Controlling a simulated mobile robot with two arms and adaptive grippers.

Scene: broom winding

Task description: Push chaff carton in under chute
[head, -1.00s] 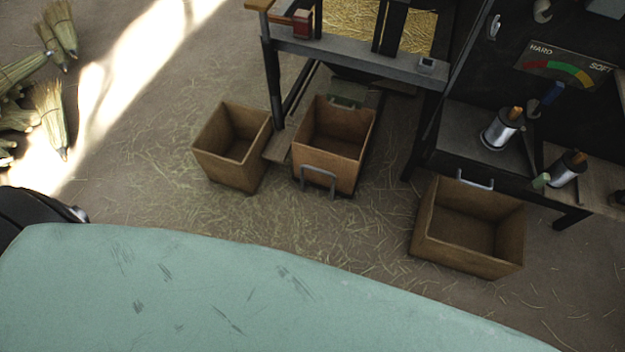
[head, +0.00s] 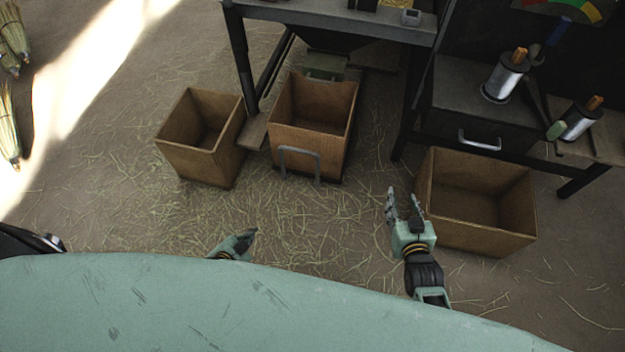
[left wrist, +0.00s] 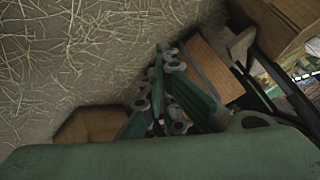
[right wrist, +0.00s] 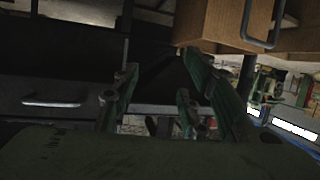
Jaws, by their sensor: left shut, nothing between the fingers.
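Three open brown cartons stand on the floor; none is labelled, so I cannot tell for certain which is the chaff carton. The middle carton (head: 308,142) has a grey handle (head: 298,152) on its near side and stands at the chute (head: 325,65) under the machine. My left gripper (head: 252,234) is shut and empty, low in front of the left and middle cartons, partly hidden by my green body. My right gripper (head: 404,194) is open and empty, between the middle and right cartons. The right wrist view shows its spread fingers (right wrist: 158,75) below a handled carton (right wrist: 228,22).
The left carton (head: 190,160) stands beside a machine leg. The right carton (head: 480,235) stands before a dark drawer with a handle (head: 480,141). Spools (head: 505,78) stand above it. Straw litters the open floor (head: 290,215) in front. Broom heads (head: 12,40) lie far left.

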